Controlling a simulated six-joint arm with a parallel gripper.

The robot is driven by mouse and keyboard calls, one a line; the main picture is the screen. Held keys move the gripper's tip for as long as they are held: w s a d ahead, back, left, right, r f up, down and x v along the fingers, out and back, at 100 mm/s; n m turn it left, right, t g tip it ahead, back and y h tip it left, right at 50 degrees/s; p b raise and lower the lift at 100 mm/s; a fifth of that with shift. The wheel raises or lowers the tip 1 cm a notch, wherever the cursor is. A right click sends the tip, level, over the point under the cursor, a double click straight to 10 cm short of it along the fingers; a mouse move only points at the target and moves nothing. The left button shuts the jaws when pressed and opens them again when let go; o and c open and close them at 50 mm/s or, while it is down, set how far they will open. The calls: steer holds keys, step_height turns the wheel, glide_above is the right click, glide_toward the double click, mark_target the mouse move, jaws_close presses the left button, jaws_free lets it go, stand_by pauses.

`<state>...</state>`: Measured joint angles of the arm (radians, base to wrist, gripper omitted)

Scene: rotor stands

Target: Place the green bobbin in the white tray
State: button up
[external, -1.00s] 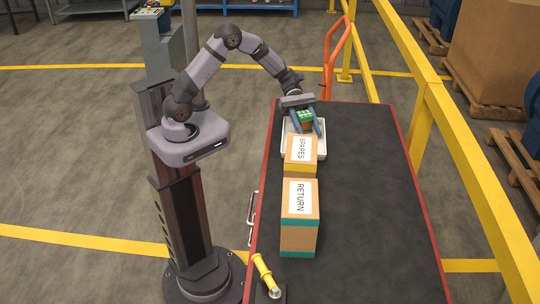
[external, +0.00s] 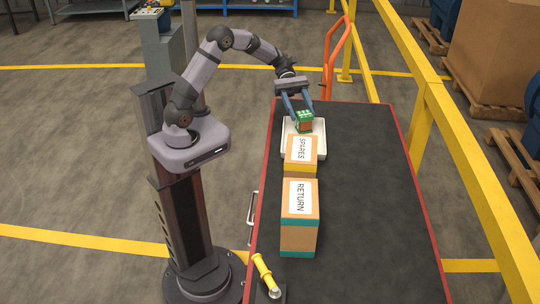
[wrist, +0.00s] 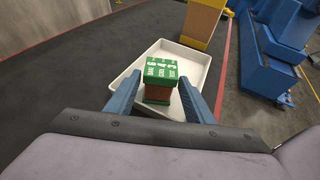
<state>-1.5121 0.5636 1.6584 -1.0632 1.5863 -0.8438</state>
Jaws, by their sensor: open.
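The green bobbin (external: 304,121) has green ends and a brown middle, with white print on its top. It stands upright inside the white tray (external: 320,151). In the wrist view, the bobbin (wrist: 159,72) is between my fingers in the picture, with the tray's floor and rim (wrist: 198,57) around it. My gripper (external: 299,112) is open and empty, raised above and slightly behind the bobbin, its fingers apart from it. Part of the tray's near side is hidden by the SPARES box in the external view.
A SPARES box (external: 301,150) stands right in front of the tray, and a taller RETURN box (external: 299,225) is nearer. A yellow-handled tool (external: 264,272) lies at the bench's near left corner. The right half of the dark bench top (external: 370,200) is clear.

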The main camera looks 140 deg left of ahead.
steer(key=shift+b+v, duration=0.35)
steer(key=shift+v, duration=1.6)
